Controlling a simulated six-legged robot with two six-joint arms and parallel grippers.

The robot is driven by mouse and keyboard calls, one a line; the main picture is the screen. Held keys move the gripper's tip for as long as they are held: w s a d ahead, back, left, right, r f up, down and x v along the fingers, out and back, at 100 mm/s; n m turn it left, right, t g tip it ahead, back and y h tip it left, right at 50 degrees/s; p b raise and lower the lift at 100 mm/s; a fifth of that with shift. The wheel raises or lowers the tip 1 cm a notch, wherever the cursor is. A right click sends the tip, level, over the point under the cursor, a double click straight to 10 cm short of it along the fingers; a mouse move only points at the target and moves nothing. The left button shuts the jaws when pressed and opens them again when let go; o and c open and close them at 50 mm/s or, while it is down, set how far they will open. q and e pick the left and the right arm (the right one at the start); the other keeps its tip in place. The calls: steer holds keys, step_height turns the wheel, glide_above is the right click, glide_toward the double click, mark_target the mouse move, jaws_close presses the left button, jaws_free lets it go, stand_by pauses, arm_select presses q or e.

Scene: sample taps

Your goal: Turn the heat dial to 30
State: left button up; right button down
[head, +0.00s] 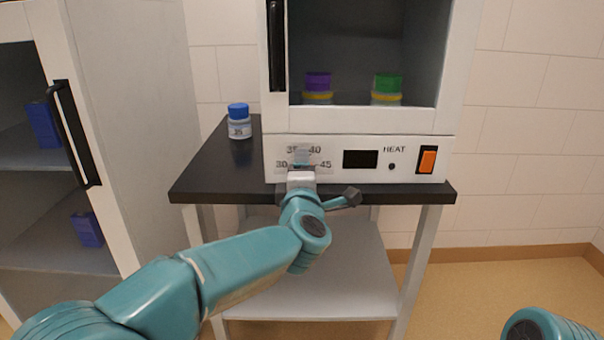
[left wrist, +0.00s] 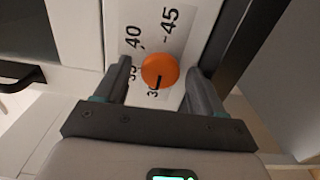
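The heat dial is a round orange knob (left wrist: 160,70) with a short black mark on its rim, in the left wrist view. The mark points towards the printed 30. The numbers 35, 40 and 45 are printed around the dial on a pale label. My left gripper (left wrist: 159,67) is open, one finger on each side of the dial, with a small gap visible on both sides. In the head view my left gripper (head: 302,170) is at the label on the front panel (head: 430,172), and hides the dial. My right gripper is out of view.
The heater cabinet (head: 361,119) stands on a black table (head: 215,178). Its panel has a dark display (head: 360,159) and an orange switch (head: 427,160). Inside are purple-lidded (head: 318,84) and green-lidded jars (head: 387,86). A blue-capped jar (head: 239,122) stands left. A white cabinet (head: 130,120) is further left.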

arm_select(q)
steer(key=s+p, duration=0.1)
steer(key=s, duration=1.5)
steer(key=shift+s+p, duration=0.15)
steer(key=shift+p, duration=0.15)
